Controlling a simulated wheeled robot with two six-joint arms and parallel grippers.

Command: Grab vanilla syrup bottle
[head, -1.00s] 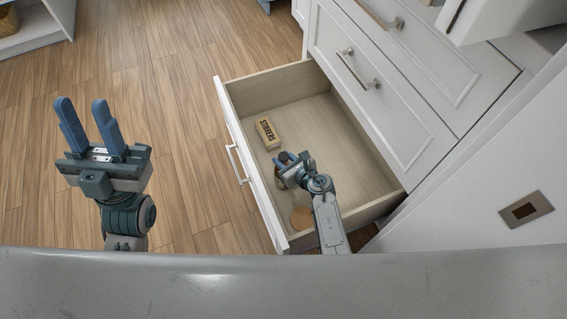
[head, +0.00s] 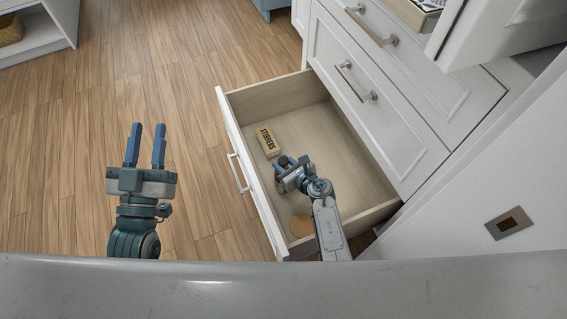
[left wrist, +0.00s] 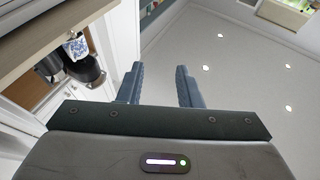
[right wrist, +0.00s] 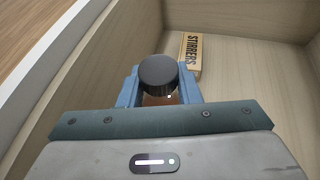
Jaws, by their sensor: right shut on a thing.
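A bottle with a round dark cap (right wrist: 158,75) shows between my right fingers in the right wrist view, with a little amber-brown body below the cap. I take it for the vanilla syrup bottle; no label is visible. My right gripper (head: 284,165) is shut on it, low inside the open drawer (head: 237,155). In the head view the gripper mostly hides the bottle. I cannot tell whether it touches the drawer floor. My left gripper (head: 146,147) is open and empty, raised over the wood floor left of the drawer; its fingers also show apart in the left wrist view (left wrist: 158,84).
A stirrers box (head: 268,142) lies in the drawer beyond my right gripper. A round tan disc (head: 301,225) lies near the drawer's close end. White cabinet fronts (head: 375,100) rise at right.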

